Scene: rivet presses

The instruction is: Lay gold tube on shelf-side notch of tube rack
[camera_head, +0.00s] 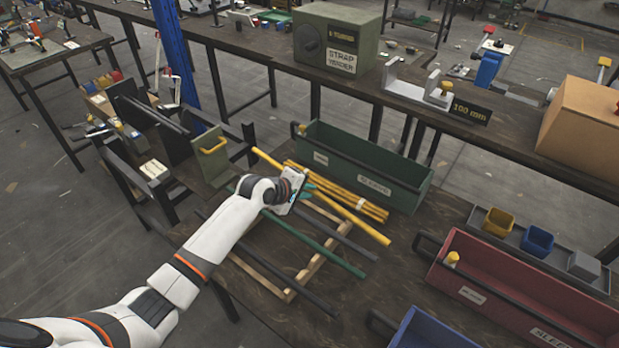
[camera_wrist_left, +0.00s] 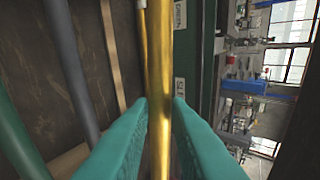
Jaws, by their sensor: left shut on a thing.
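My left gripper (camera_head: 304,188) is shut on a long gold tube (camera_head: 365,228), which extends past both sides of the hand. In the left wrist view, the gold tube (camera_wrist_left: 160,70) runs between the teal fingers (camera_wrist_left: 160,115). The wooden tube rack (camera_head: 302,274) lies on the dark table below and to the near side of the hand. A dark tube (camera_head: 275,268), a green tube (camera_head: 325,250) and a grey tube (camera_head: 349,241) lie across it. The hand and arm hide part of the rack, including its far notches. My right gripper is not in view.
A bundle of yellow tubes (camera_head: 353,201) lies beside the green bin (camera_head: 385,165). A red bin (camera_head: 500,293) and part of a blue bin (camera_head: 430,330) stand at the right. A dark bench press with a green plate (camera_head: 208,158) is left of the hand.

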